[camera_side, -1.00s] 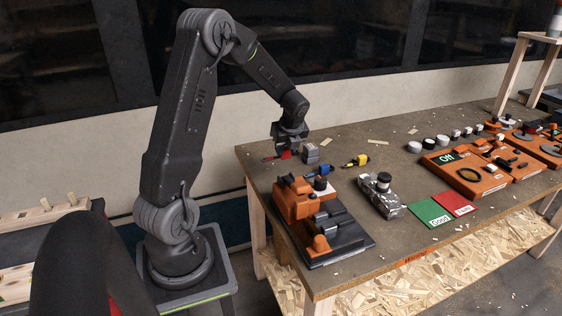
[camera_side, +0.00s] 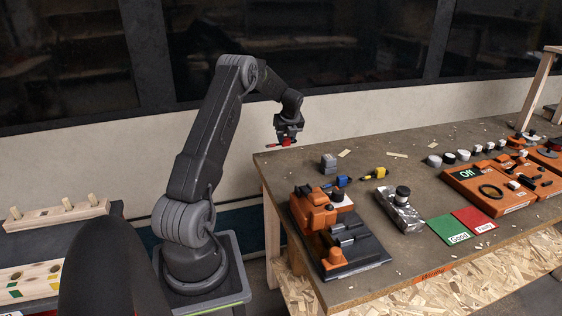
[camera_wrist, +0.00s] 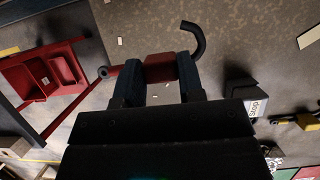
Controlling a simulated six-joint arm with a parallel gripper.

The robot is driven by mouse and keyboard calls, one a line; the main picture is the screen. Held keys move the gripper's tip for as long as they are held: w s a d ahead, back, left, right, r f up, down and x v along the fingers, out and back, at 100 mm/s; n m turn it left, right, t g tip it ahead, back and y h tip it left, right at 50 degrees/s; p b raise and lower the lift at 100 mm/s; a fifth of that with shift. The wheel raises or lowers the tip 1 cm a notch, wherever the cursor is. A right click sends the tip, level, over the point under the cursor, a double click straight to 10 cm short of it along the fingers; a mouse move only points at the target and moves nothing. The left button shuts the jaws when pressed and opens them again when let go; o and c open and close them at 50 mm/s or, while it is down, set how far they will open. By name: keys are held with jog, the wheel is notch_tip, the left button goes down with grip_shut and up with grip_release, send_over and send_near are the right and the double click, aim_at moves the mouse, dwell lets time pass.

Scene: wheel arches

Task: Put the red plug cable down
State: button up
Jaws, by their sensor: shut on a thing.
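The red plug cable (camera_side: 283,143) is held in my gripper (camera_side: 288,138), above and beside the table's (camera_side: 405,262) back left corner in the side view. In the wrist view the red plug body (camera_wrist: 159,67) sits between my two blue-grey fingers. A dark hooked cable end (camera_wrist: 199,40) sticks out to the right, and a thin red part reaches left to a dark ring. The plug appears clear of the tabletop. A blue plug (camera_side: 341,182) and a yellow plug (camera_side: 375,173) lie on the table.
A grey block (camera_side: 328,163) stands on the table near my gripper. An orange and black device (camera_side: 330,228) stands nearer the front. Green (camera_side: 447,229) and red (camera_side: 474,219) cards lie to the right. In the wrist view a red bin (camera_wrist: 42,78) shows beyond the table edge.

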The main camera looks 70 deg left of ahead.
notch_tip(320, 180, down, 7)
jog(key=shift+f, duration=0.15)
jog(key=shift+f, duration=0.15)
jog(key=o, duration=0.9)
